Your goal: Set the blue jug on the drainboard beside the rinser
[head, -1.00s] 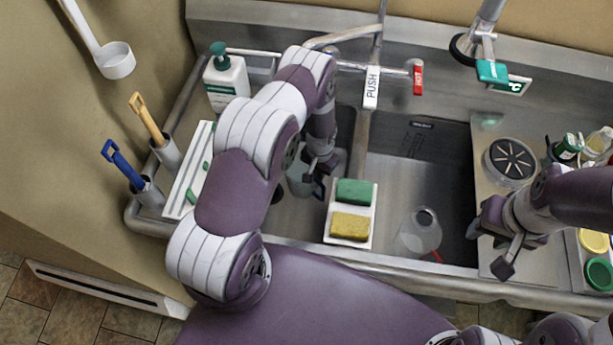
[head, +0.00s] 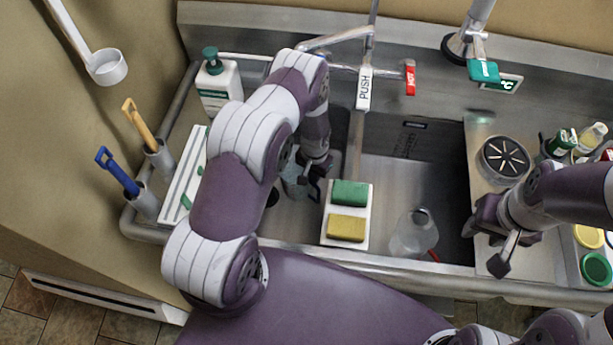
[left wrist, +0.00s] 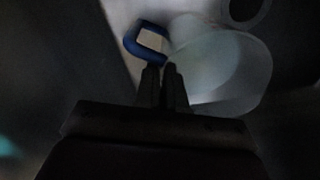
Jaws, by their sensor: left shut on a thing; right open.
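The blue jug (head: 293,181) is a translucent vessel with a blue handle (left wrist: 145,42), in the left basin and partly hidden by my left arm. My left gripper (head: 318,172) is shut on its handle; the closed fingers (left wrist: 165,75) meet the handle in the left wrist view, beside the cloudy body. I cannot tell whether the jug touches the basin floor. The rinser (head: 505,158), a round disc with a star pattern, sits on the steel drainboard (head: 483,130) at the right. My right gripper (head: 486,248) is open and empty above the drainboard's front left.
A clear jug with a red handle (head: 411,236) stands in the right basin. A tray with green and yellow sponges (head: 333,239) lies across the divider. Bottles (head: 560,145) and round lids (head: 597,270) crowd the far right.

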